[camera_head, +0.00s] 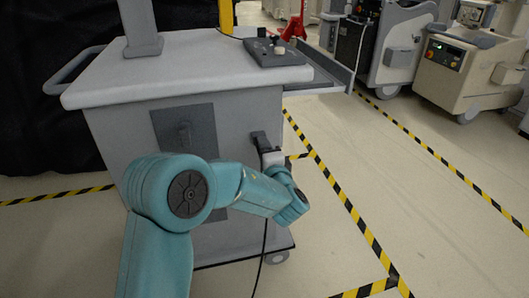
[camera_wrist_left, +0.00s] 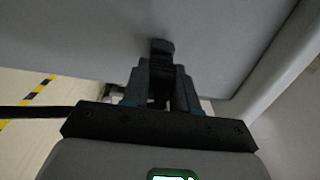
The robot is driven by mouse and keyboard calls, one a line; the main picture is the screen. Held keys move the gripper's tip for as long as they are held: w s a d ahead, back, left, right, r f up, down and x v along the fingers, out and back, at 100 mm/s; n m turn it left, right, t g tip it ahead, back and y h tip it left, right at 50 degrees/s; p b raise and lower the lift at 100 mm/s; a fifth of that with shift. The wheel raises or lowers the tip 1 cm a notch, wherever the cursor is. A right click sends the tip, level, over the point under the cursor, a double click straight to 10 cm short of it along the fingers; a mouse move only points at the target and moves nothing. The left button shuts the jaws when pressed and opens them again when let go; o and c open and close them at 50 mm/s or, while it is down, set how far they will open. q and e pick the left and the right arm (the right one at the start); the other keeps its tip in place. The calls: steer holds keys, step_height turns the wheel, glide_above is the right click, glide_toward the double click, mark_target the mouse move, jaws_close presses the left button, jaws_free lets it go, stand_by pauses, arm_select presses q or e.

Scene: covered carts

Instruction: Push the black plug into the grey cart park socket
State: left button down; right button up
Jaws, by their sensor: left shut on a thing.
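My left gripper (camera_head: 264,143) is at the right edge of the grey cart's (camera_head: 120,130) front face, partly hidden behind my teal wrist. In the left wrist view its two dark fingers (camera_wrist_left: 161,80) are shut on the black plug (camera_wrist_left: 162,47), whose end shows just beyond the fingertips against a grey cart surface. I cannot tell whether the plug touches that surface. A dark grey square panel (camera_head: 170,118) with a small raised fitting is on the cart front, left of the gripper; whether this is the park socket is unclear. My right gripper is not in view.
A black cable (camera_head: 264,245) hangs below my left wrist to the floor. The cart top carries a control box (camera_head: 275,52) and a post (camera_head: 141,25). Other carts (camera_head: 455,70) stand at the back right. Open floor with striped tape lies right of the cart.

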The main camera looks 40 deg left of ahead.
arm_select(q)
steer(key=shift+w+a, duration=0.3)
steer(key=shift+a, duration=0.05)
steer(key=c, duration=0.8)
jaws_free()
steer(key=p+v, duration=0.1)
steer(key=v, duration=1.5)
steer(key=shift+s+d, duration=0.15)
steer(key=shift+s, duration=0.05)
